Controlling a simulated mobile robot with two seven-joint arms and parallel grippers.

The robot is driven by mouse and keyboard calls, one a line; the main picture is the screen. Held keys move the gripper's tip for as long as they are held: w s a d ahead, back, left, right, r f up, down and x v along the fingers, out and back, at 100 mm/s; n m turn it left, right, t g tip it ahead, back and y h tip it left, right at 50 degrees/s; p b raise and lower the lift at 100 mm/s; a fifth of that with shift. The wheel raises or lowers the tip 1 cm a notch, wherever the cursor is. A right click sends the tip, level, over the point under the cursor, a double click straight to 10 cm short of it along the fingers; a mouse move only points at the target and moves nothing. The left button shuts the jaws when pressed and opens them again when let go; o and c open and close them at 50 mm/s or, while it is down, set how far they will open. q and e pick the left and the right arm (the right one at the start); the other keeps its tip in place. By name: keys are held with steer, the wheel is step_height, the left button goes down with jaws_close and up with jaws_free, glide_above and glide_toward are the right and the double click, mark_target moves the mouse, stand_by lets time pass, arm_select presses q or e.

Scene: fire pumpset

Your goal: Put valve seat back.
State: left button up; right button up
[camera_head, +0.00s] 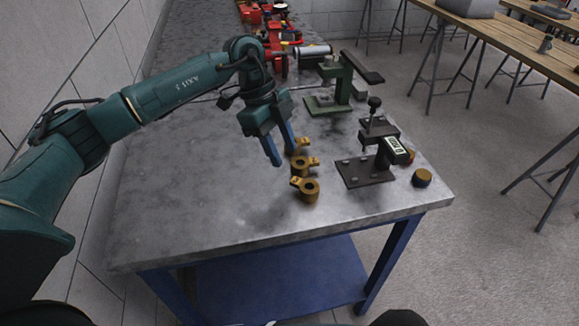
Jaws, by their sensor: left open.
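Three brass ring-shaped parts with side tabs stand in a row on the grey workbench (190,205): the near one (310,192), the middle one (300,168) and the far one (300,143). A round brass piece with a dark top (422,178) sits near the right edge. I cannot tell which is the valve seat. My left gripper (283,157) is open, fingers pointing down, just left of the far and middle ring parts. One finger partly hides the far one. Nothing shows between the fingers. My right gripper is not in view.
A dark gauge stand with a display (396,150) stands right of the rings. A green press-like stand (343,85) is behind it. Red equipment and a metal cylinder (312,54) are at the back. The bench's left and front are clear.

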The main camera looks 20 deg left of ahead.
arm_select(q)
steer(key=v, duration=0.5)
stand_by(0.4)
